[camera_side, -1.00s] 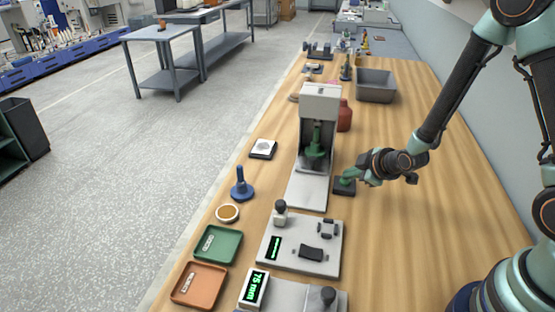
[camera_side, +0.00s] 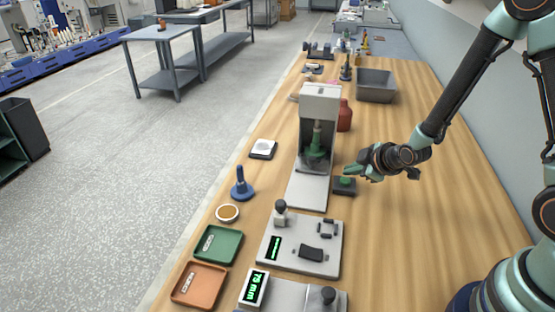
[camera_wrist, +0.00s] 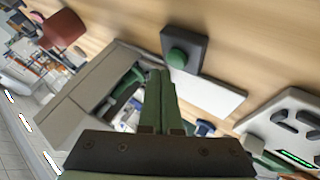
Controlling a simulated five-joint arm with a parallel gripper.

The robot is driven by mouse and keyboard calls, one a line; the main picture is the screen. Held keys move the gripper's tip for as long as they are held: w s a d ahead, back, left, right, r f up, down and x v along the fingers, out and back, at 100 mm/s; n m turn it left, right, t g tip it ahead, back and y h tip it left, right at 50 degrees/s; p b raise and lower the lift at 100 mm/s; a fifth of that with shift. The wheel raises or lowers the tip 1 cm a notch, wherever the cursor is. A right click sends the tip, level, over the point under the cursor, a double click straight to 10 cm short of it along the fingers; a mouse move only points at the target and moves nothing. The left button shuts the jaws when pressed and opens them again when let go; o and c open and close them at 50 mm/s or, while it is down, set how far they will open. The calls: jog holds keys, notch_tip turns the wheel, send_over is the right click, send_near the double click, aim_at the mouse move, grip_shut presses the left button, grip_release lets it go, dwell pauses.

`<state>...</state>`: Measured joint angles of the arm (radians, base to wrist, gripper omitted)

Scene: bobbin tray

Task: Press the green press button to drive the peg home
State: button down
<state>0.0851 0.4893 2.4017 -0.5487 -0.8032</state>
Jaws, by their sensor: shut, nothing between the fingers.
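The green press button (camera_side: 345,181) sits on a small dark box on the wooden table, right of the press (camera_side: 320,92). It also shows uncovered in the wrist view (camera_wrist: 177,58). The press is a grey upright frame with a pale base plate. Inside it stands a green piece (camera_side: 316,151) with a shaft above it; I cannot tell how deep any peg sits. My gripper (camera_side: 349,171) is shut and empty, just above the button and apart from it. Its closed green fingers (camera_wrist: 160,75) also show in the wrist view.
A grey panel with a knob (camera_side: 300,245) lies in front of the press. A blue peg-like stand (camera_side: 241,186), a green tray (camera_side: 219,258) and an orange tray (camera_side: 187,299) are to the left. A grey bin (camera_side: 376,98) stands behind. The table right of the button is clear.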

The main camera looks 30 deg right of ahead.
aim_at(349, 182)
jog(key=shift+r, duration=2.55)
jog(key=shift+r, duration=0.3)
jog(key=s+a+r+m+g, duration=0.1)
jog(key=s+a+r+m, duration=0.1)
jog(key=s+r+m, duration=0.2)
jog(key=s+a+r+m+g, duration=0.1)
jog(key=s+r+m, duration=0.3)
jog(key=s+r, duration=0.6)
jog(key=shift+s+a+r+g+y, duration=0.35)
jog(key=shift+s+r+g+y, duration=0.1)
jog(key=shift+g, duration=0.35)
dwell(0.6)
